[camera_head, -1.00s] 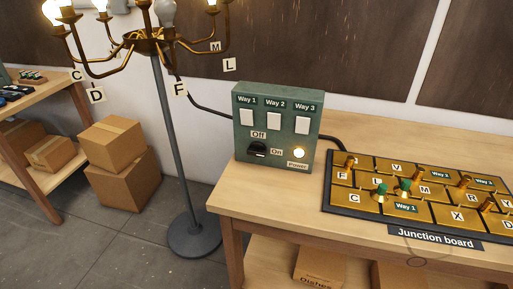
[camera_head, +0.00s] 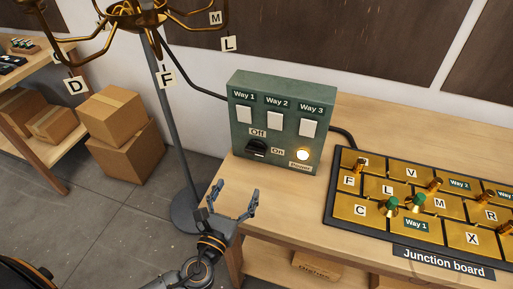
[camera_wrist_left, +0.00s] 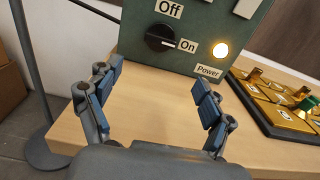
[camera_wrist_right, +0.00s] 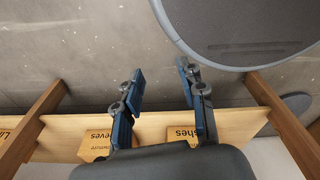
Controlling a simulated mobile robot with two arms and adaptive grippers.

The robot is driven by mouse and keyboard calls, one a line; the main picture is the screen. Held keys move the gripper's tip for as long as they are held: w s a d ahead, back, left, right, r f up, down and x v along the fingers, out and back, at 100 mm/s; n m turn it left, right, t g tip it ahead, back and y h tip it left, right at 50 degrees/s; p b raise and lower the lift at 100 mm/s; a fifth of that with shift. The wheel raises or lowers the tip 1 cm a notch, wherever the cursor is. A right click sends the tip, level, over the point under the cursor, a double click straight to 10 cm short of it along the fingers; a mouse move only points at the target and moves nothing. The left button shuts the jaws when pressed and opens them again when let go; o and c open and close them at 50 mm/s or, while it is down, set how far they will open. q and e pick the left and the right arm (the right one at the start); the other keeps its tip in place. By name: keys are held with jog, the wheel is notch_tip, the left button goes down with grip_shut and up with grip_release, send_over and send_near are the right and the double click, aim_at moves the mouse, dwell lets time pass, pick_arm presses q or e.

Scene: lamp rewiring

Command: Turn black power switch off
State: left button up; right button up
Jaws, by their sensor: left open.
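The black power switch (camera_head: 257,148) is a rotary knob low on the front of the green control box (camera_head: 240,172), between the Off and On labels. In the left wrist view the knob (camera_wrist_left: 159,38) has its white mark toward On. The power light (camera_head: 302,154) beside it glows. My left gripper (camera_head: 232,198) is open and empty, in front of and below the box near the table's front edge, apart from the knob. My right gripper (camera_wrist_right: 160,85) shows only in its own wrist view, open and empty, facing the floor and a low shelf.
The junction board (camera_head: 335,228) with brass pegs lies on the table right of the box. A lamp stand (camera_head: 176,130) rises left of the table. Cardboard boxes (camera_head: 125,165) sit on the floor. Bare tabletop (camera_head: 290,205) lies in front of the control box.

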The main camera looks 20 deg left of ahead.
aim_at(254, 153)
pick_arm(q)
jog(key=shift+w+r+p, duration=0.2)
jog(key=shift+w+r, duration=0.05)
jog(key=shift+w, duration=0.2)
jog(key=shift+w+r+p, duration=0.2)
jog(key=shift+w, duration=0.25)
jog(key=w+p, duration=0.1)
jog(key=w, duration=0.4)
jog(key=shift+w+d, duration=0.1)
jog(key=shift+w, duration=0.1)
jog(key=w, duration=0.3)
jog(key=shift+d+f, duration=0.1)
jog(key=shift+f, duration=0.1)
jog(key=shift+w+p, duration=0.35)
jog(key=shift+w, duration=0.45)
jog(key=shift+w+f, duration=0.1)
jog(key=shift+w, duration=0.2)
jog(key=shift+c, duration=0.9)
jog(key=c, duration=0.7)
jog(key=shift+c, duration=1.3)
pick_arm(e)
jog(key=s+r, duration=0.2)
jog(key=s, duration=0.1)
jog(key=shift+s+r, duration=0.2)
jog(key=shift+r, duration=0.05)
